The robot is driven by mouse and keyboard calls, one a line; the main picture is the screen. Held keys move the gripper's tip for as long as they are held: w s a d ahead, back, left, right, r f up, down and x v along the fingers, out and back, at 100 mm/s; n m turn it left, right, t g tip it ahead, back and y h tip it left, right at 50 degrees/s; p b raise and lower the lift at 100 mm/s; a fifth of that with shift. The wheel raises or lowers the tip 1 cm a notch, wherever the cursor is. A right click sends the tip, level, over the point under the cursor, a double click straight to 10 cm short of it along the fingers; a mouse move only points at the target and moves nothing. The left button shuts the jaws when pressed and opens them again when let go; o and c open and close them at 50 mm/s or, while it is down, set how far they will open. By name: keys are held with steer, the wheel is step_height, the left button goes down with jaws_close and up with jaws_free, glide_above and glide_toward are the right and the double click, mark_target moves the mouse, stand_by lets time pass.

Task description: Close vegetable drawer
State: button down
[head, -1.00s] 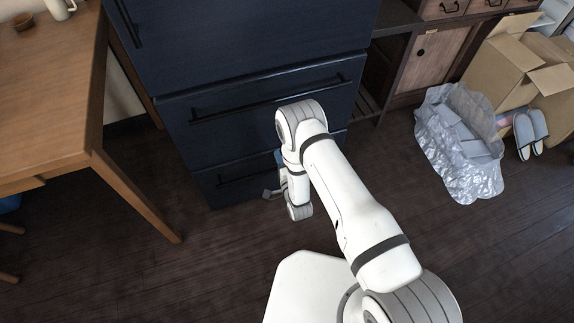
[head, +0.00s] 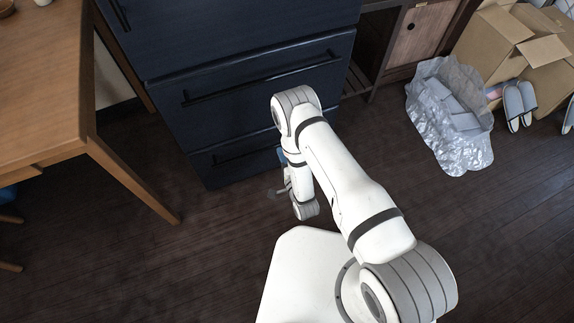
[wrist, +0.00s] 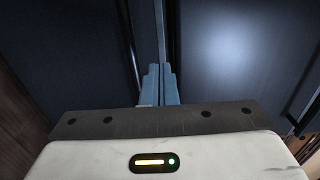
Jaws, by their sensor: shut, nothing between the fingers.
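A dark navy cabinet with stacked drawers fills the upper middle of the head view. The middle drawer front (head: 255,95) has a long dark bar handle (head: 262,80), and a lower drawer front (head: 225,160) sits below it. Both look about flush; a small gap cannot be ruled out. My gripper (head: 281,156) is low in front of the lower drawer, partly hidden by my arm. In the wrist view, its blue fingers (wrist: 160,85) are shut and empty, pointing at the seam between two dark panels. Whether they touch the front cannot be told.
A wooden table (head: 45,100) stands at left, its leg (head: 135,185) slanting near the cabinet. At right are a crumpled silvery plastic bag (head: 450,120), cardboard boxes (head: 515,45) and slippers (head: 518,105). The dark wood floor in front is clear.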

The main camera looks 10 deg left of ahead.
steer(key=p+v, duration=0.5)
steer(key=p, duration=0.7)
steer(key=shift+s+r, duration=0.15)
steer(key=shift+s, duration=0.05)
steer(key=shift+s, duration=0.1)
